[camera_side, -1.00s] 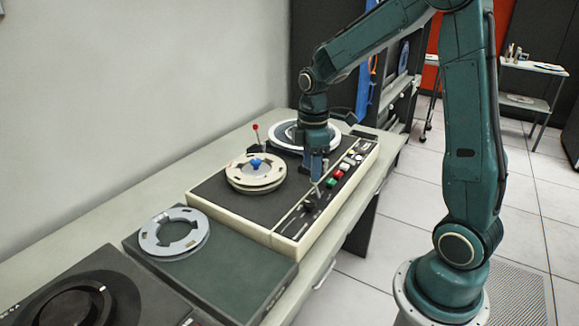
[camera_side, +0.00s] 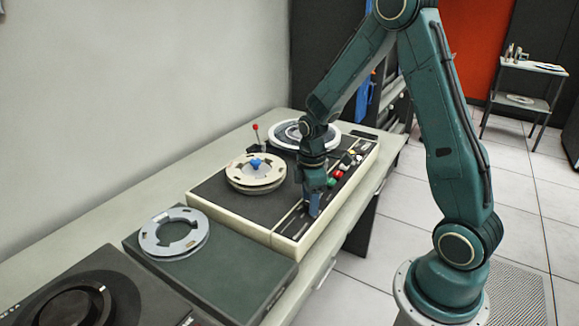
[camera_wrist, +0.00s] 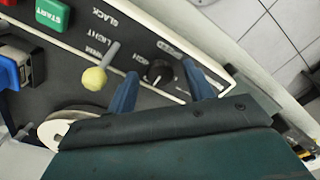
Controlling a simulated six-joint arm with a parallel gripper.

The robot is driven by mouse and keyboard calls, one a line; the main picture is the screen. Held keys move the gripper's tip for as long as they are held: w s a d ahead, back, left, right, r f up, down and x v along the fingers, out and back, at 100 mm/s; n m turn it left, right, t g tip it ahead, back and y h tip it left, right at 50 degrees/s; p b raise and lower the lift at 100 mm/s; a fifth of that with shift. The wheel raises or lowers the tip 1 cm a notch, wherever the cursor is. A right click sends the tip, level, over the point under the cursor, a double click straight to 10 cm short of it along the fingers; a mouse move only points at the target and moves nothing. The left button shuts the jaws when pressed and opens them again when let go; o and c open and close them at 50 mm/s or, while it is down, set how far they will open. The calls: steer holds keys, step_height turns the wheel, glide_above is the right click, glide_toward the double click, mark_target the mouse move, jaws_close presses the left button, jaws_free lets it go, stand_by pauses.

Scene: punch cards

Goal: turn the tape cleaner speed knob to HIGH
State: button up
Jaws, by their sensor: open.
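The tape cleaner (camera_side: 217,200) is a cream-edged unit with a dark top. Its black speed knob (camera_wrist: 157,72) shows in the wrist view with a white pointer mark; a partly hidden label beside it seems to read HIGH. My gripper (camera_side: 312,210) is low over the near right end of the cleaner's control strip and hides the knob in the side view. In the wrist view my gripper (camera_wrist: 161,77) is open, with one blue finger on either side of the knob. I cannot tell whether the fingers touch it.
A pale-tipped toggle (camera_wrist: 95,78) stands left of the left finger. A green START button (camera_wrist: 52,13) is further off. A cream reel (camera_side: 250,180) and a red-tipped lever (camera_side: 255,127) are on the cleaner. A grey ring (camera_side: 150,238) lies on a dark green box nearby.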

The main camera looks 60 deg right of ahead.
steer(key=c, duration=1)
steer(key=shift+o, duration=0.2)
steer(key=shift+m, duration=0.4)
steer(key=m, duration=0.8)
steer(key=o, duration=1)
steer(key=shift+c, duration=0.2)
